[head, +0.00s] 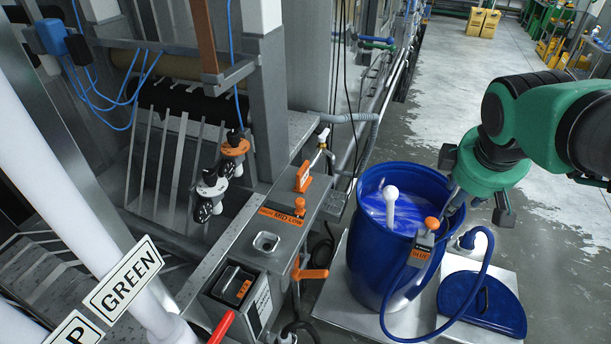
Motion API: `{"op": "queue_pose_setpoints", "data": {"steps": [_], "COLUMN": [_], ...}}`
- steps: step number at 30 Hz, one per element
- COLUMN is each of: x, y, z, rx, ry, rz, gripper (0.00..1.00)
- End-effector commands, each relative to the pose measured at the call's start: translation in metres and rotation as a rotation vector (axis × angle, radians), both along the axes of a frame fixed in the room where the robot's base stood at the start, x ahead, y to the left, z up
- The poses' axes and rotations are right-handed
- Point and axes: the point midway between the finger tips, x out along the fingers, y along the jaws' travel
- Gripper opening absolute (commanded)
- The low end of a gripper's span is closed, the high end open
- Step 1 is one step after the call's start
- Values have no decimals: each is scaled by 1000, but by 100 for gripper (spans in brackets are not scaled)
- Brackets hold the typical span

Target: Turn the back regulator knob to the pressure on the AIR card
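Two regulator-like fittings stand near the machine's left wall in the head view. The farther one (234,147) has an orange round body with a dark part on top. The nearer one (212,184) has a white round body. Both have black parts facing down-left, too small to read. I cannot tell a knob's setting. No card reading AIR can be made out. A small white card with print (260,304) is on the control box, its text unreadable. My gripper (458,200) is at the right, beside the blue barrel, far from both fittings.
A panel marked HIGH MID LOW (281,217), orange levers and a red handle (221,326) lie between. A white post with a GREEN sign (124,281) stands at left.

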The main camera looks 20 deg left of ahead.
Motion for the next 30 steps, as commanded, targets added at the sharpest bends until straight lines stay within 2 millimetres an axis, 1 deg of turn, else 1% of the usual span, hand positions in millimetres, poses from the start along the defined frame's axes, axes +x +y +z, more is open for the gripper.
{"op": "queue_pose_setpoints", "data": {"steps": [1, 6, 11, 15, 17, 21, 26, 27, 29, 30], "x": [13, 51, 83, 108, 118, 138, 156, 160, 165, 167], "y": [13, 54, 98, 141, 160, 206, 261, 276, 298, 312], "z": [2, 1, -3, -10, -14, -26, -44, -49, -57, -63], "rx": [-32, -140, -244, -335, -372, -465, -570, -596, -637, -663], "ry": [6, 12, 15, 17, 16, 16, 14, 12, 10, 8], "rz": [62, 277, 482, 661, 737, 917, 1124, 1175, 1252, 1304], "gripper": [41, 41, 41, 41, 41, 41, 41, 41, 41, 41]}}
